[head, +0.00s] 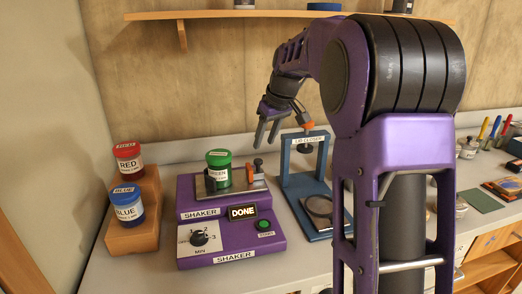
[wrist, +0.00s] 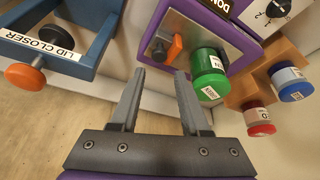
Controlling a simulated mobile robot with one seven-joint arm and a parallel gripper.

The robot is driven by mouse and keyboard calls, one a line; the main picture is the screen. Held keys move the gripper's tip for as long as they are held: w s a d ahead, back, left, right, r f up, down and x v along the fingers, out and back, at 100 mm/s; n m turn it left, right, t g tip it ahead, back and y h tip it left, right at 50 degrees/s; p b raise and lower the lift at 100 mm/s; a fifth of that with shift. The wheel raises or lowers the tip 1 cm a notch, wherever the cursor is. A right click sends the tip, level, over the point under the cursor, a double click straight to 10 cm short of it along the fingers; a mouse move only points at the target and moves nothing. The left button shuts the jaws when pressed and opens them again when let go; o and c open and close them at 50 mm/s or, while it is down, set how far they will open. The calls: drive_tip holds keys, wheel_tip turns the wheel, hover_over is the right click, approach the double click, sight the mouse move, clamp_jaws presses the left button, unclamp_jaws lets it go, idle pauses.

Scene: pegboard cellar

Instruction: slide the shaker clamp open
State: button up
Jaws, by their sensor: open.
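The purple shaker (head: 232,248) stands on the bench, its display reading DONE. A green-lidded jar (head: 217,158) sits on its metal plate (head: 236,194), beside a dark upright block. The clamp's orange knob (head: 257,162) is on the plate to the jar's right; it also shows in the wrist view (wrist: 174,48). I cannot tell whether the clamp touches the jar. My gripper (head: 268,132) is open and empty, above and behind the knob, apart from it. In the wrist view my fingertips (wrist: 160,73) point toward the knob and the green jar.
The blue lid closer (head: 290,184) with an orange knob stands just right of the shaker. A red jar (head: 128,162) and a blue jar (head: 127,207) stand on an orange stepped stand at left. A shelf (head: 230,14) runs above. Several tools lie at far right.

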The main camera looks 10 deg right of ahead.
drive_tip(key=p+v, duration=0.1)
drive_tip(key=v, duration=0.9)
drive_tip(key=shift+r, duration=0.1)
